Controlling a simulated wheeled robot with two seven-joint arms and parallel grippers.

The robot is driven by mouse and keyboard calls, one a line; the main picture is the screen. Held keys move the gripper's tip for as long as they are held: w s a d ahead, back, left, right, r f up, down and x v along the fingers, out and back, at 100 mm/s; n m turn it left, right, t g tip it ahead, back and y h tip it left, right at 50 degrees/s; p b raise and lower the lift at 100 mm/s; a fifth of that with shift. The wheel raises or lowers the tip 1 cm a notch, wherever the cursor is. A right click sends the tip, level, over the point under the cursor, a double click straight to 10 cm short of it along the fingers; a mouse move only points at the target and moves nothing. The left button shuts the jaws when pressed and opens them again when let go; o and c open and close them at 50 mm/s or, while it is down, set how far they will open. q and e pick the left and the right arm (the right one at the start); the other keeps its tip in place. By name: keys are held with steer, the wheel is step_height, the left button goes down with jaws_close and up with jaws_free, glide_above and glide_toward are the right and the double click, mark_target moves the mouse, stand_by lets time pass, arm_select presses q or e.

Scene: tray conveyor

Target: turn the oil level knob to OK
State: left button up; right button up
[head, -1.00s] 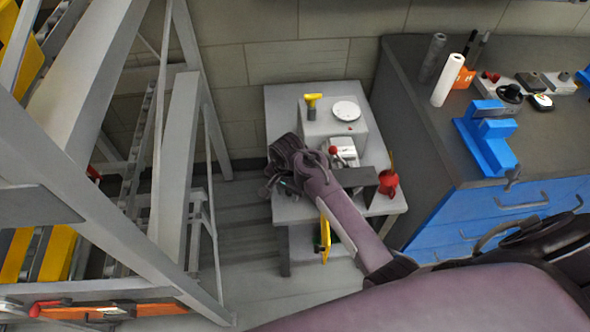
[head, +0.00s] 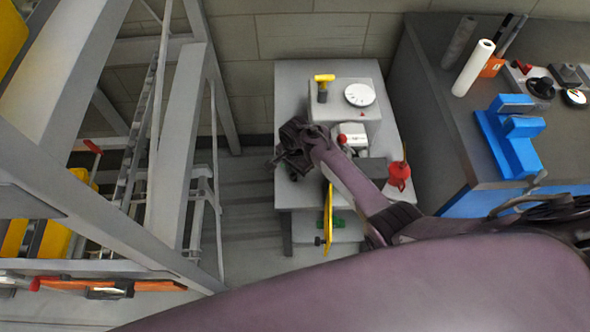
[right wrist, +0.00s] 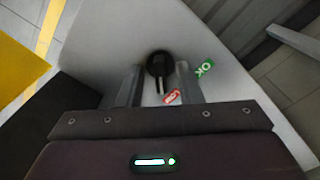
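The black oil level knob (right wrist: 159,65) shows in the right wrist view on a pale grey surface. Its pale pointer is directed down the picture, close to a red label (right wrist: 171,97). A green OK label (right wrist: 204,67) is to the right of the knob. My right gripper (right wrist: 161,82) is open, with one finger on each side of the knob in the picture; I cannot tell whether they touch it. In the head view my right gripper (head: 290,150) is at the left edge of the small grey table (head: 290,85) and hides the knob. My left gripper is not in view.
A grey metal frame (head: 180,150) stands left. A workbench with a blue clamp (head: 512,135) is at right. Floor between is clear.

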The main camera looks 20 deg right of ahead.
steer(key=c, duration=0.7)
jaws_close()
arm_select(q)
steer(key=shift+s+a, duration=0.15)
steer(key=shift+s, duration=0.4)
